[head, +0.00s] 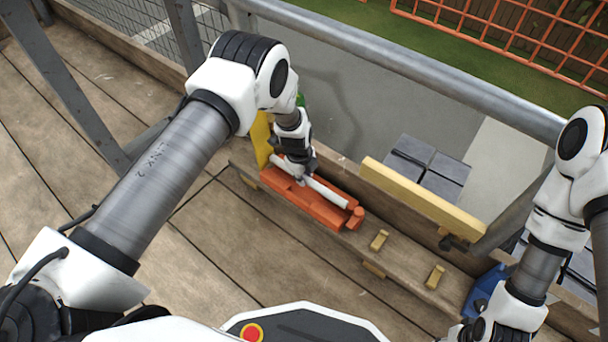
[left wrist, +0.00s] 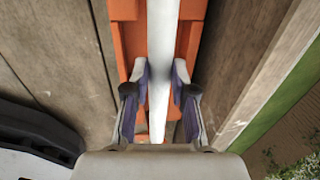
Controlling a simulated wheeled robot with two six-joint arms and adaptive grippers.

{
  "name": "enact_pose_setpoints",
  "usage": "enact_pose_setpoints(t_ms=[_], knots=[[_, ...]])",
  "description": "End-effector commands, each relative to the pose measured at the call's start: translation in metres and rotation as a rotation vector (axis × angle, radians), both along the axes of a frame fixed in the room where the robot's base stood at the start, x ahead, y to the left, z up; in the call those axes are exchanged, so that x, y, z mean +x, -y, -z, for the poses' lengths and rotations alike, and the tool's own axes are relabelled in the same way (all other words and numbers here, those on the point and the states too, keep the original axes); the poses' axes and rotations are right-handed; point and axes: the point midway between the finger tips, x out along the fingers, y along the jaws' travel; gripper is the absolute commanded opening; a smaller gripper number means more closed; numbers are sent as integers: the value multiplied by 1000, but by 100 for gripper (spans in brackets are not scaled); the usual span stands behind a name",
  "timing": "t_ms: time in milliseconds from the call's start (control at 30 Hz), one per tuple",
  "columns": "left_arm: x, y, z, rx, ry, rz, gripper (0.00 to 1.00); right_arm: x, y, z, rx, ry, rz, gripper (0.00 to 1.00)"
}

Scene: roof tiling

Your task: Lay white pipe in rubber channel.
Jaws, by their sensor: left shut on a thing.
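The white pipe (head: 325,191) is a slim straight rod over the orange rubber channel (head: 307,209), roughly in line with it. In the left wrist view the pipe (left wrist: 162,45) runs between orange channel walls (left wrist: 190,38). My left gripper (head: 301,178) is shut on the pipe near its middle. In the left wrist view both fingertips (left wrist: 160,82) flank the pipe closely. I cannot tell whether the pipe touches the channel floor. My right arm reaches the lower right, but its fingers are not visible.
The channel lies on a wooden plank (head: 400,256) with small yellow blocks (head: 379,240). A yellow bar (head: 424,200) and grey tiles (head: 428,165) are behind it. A blue object (head: 484,291) sits near my right arm. A metal rail (head: 400,68) crosses behind. The wooden deck (head: 270,262) in front is clear.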

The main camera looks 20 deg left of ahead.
Motion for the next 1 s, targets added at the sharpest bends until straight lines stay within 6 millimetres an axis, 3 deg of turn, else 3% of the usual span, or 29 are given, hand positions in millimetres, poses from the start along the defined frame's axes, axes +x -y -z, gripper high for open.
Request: enact_pose_setpoints(t_ms=[400, 1000], knots=[[0, 0, 29, 0, 0, 0, 0, 1, 0, 28, 0, 3, 4, 40], [0, 0, 53, 0, 1, 0, 0, 2, 1, 40, -1, 5, 8, 40]])
